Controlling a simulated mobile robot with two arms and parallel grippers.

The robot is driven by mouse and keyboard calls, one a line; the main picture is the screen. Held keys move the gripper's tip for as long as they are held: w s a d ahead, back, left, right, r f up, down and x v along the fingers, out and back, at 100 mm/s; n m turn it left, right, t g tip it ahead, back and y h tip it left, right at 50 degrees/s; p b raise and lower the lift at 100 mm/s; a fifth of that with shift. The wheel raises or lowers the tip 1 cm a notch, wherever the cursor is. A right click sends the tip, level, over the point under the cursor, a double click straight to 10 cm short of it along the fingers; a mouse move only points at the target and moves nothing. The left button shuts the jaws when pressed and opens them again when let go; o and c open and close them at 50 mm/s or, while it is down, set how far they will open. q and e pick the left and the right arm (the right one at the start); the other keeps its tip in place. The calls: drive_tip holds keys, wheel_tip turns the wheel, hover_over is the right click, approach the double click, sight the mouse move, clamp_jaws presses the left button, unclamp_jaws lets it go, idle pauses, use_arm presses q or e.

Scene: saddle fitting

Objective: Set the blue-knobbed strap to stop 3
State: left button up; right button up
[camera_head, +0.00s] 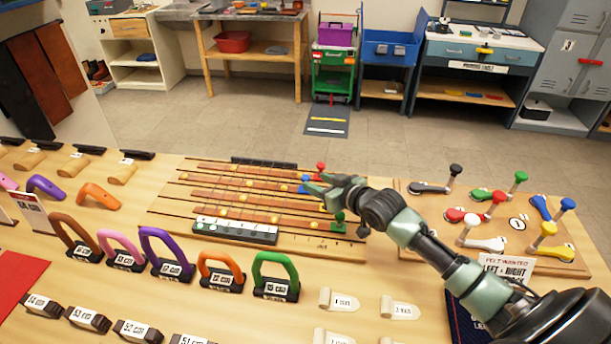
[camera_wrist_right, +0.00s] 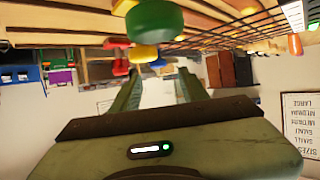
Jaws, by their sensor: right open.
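The strap board (camera_head: 180,207) lies on the bench with several brown straps running across it and yellow marks along them. The blue knob (camera_head: 304,185) sits near the right part of the board, just left of my right gripper's tips. My right gripper (camera_head: 317,186) is open, low over the board, and I see nothing held between its fingers (camera_wrist_right: 160,88). A red knob (camera_head: 320,167) is behind it and a green knob (camera_head: 339,216) is in front. In the wrist view, a large green knob and a yellow knob (camera_wrist_right: 144,53) show beyond the fingers. Stop numbers are too small to read.
A row of coloured loop handles, with a green one (camera_head: 275,272) at its right end, stands in front of the board. A wooden board with coloured levers (camera_head: 540,260) lies to the right under my right arm. A dark bar (camera_head: 263,163) lies along the back.

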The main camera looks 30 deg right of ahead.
sight(306, 177)
drive_tip(key=shift+x, duration=2.6)
drive_tip(key=shift+d, duration=0.1)
clamp_jaws()
